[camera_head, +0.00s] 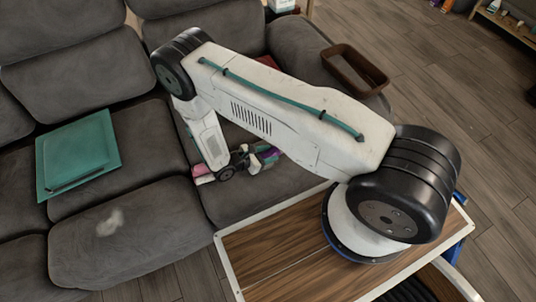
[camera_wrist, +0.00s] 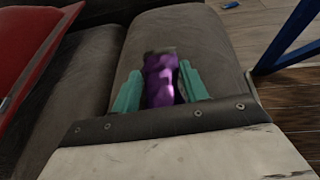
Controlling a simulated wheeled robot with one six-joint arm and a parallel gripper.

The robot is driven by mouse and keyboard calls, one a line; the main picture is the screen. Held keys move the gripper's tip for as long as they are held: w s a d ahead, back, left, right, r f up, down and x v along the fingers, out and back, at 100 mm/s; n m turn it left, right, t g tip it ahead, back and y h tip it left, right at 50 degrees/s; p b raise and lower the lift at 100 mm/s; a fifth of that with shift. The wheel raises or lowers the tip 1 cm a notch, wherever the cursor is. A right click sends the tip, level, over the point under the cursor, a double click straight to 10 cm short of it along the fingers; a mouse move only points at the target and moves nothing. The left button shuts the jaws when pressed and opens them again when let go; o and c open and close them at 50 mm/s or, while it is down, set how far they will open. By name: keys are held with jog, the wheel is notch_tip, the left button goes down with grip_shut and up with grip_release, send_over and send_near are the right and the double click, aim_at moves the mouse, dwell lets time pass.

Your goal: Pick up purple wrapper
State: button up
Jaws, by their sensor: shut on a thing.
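The purple wrapper (camera_wrist: 161,78) is between the two teal fingers of my gripper (camera_wrist: 161,88) in the wrist view. It is shiny purple with a greyish far end. My gripper is shut on it, over a dark grey sofa seat. In the head view, my gripper (camera_head: 256,160) is at the sofa seat behind my arm, and a bit of purple (camera_head: 270,154) shows beside the fingers. My arm hides part of this area. I cannot tell whether the wrapper touches the seat.
The grey sofa (camera_head: 120,235) fills the left and middle. A teal flat item (camera_head: 78,152) lies on its left seat, and a brown open tray (camera_head: 355,68) is at the right. A red item (camera_wrist: 28,50) shows at the left in the wrist view. Wooden floor lies open at right.

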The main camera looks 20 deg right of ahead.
aim_at(268, 155)
jog(key=r, duration=0.3)
jog(key=shift+s+a, duration=0.15)
jog(key=shift+s, duration=0.25)
jog(key=s+a+r, duration=0.1)
jog(key=s+a, duration=0.2)
jog(key=s, duration=1.1)
jog(key=shift+s+a+r, duration=0.15)
jog(key=shift+s+a, duration=0.2)
